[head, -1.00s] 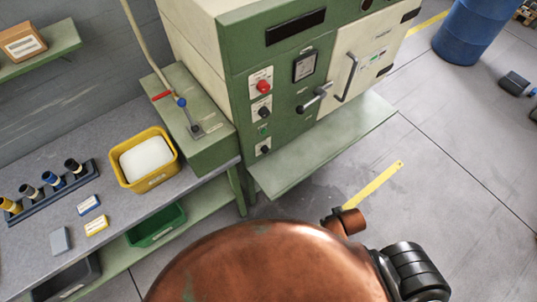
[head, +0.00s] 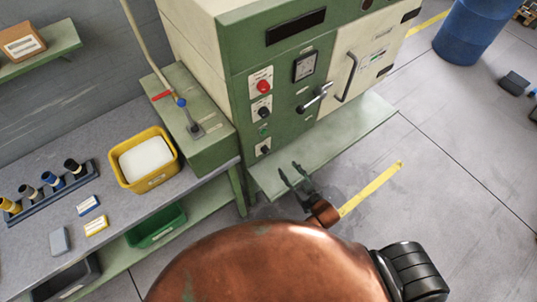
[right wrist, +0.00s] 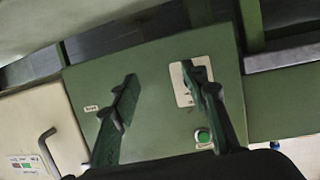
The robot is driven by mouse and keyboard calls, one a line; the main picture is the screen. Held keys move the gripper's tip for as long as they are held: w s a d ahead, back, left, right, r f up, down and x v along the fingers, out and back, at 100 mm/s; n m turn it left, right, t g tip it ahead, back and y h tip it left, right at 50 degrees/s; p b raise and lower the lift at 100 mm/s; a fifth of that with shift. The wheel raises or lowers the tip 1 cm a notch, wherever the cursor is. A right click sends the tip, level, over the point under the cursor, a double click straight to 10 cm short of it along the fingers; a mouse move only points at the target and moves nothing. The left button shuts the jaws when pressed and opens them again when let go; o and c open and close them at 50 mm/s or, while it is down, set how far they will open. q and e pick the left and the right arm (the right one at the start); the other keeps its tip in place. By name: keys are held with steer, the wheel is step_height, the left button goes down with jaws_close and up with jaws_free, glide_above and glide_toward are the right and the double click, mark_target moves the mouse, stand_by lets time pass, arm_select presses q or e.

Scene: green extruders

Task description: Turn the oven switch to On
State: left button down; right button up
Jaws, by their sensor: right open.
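The green oven panel carries a lower black switch on a pale plate (head: 265,148). In the right wrist view this switch plate (right wrist: 183,95) is partly hidden by a finger. A second black switch on a pale plate (head: 264,112) sits above it, with a green button (head: 263,129) between them. I cannot read which is the oven switch or its setting. My right gripper (head: 289,168) is open and empty, low in front of the panel and right of the lower switch; its fingers show apart in the right wrist view (right wrist: 160,73). My left gripper is out of view.
A red button (head: 263,86) sits above the switches. A lever (head: 315,99) and door handle (head: 348,77) stick out to the right. A green shelf (head: 340,140) juts out below the panel. A bench with a yellow bin (head: 166,178) stands left.

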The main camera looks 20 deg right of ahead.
mark_target(266, 151)
steer(key=w+a+r+n+t+y, duration=0.1)
steer(key=w+a+r+t+y, duration=0.1)
steer(key=w+a, duration=0.4)
steer(key=shift+w+a+r+t+y, duration=0.2)
steer(key=shift+w+a+t+y, duration=0.15)
steer(key=shift+w, duration=1)
steer(key=shift+c, duration=0.5)
jaws_close()
